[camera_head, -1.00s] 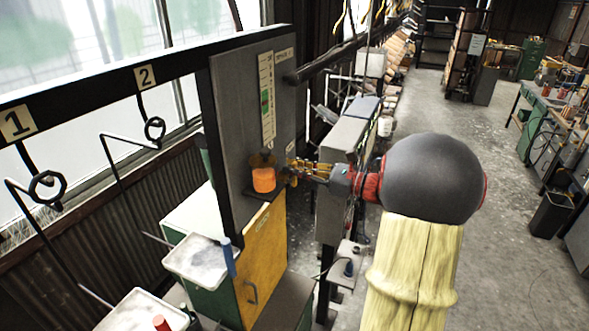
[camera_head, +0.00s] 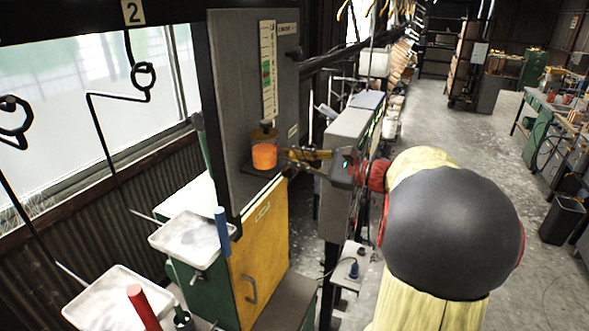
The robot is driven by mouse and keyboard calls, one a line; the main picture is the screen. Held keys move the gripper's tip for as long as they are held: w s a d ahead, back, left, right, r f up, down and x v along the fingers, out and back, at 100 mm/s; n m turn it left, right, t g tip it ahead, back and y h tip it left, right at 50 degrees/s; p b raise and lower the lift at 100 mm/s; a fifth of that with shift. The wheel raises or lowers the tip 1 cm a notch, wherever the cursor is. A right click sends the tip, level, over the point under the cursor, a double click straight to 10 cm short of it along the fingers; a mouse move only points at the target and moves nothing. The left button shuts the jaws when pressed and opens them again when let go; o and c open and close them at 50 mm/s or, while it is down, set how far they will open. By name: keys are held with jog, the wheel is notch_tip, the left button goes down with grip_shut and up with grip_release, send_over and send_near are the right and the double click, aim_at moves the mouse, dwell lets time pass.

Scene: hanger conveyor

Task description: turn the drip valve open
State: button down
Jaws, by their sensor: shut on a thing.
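The grey upright panel (camera_head: 238,95) carries a gauge strip (camera_head: 268,70) with a green band. Below the strip is a dull brass fitting (camera_head: 263,133), apparently part of the drip valve, right above an orange cup (camera_head: 264,156) on a small dark ledge. My gripper (camera_head: 290,154) reaches in from the right, with its fingertips at the panel's right side, close beside the cup. It is shut on a small part there, apparently the drip valve's handle. The fingers and the small scale hide the grip, and the valve's angle cannot be told.
A yellow cabinet door (camera_head: 262,250) is below the panel. White trays (camera_head: 190,238) stand at the lower left, with a blue cylinder (camera_head: 222,228) and a red cylinder (camera_head: 143,307) upright nearby. Bent wire hangers (camera_head: 120,95) hang at left. A grey cabinet (camera_head: 349,135) stands behind my gripper.

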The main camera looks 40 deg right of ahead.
jog(key=shift+s+a+f+n+b, duration=0.1)
jog(key=shift+a+f+n+b, duration=0.2)
jog(key=shift+n+b, duration=0.7)
jog(key=shift+s+a+f+n+b, duration=0.25)
jog(key=shift+n+b, duration=0.35)
jog(key=shift+b, duration=0.65)
jog(key=shift+w, duration=0.15)
jog(key=c, duration=1.8)
grip_release()
jog(key=shift+d, duration=0.15)
jog(key=v, duration=1.2)
jog(key=shift+c, duration=0.5)
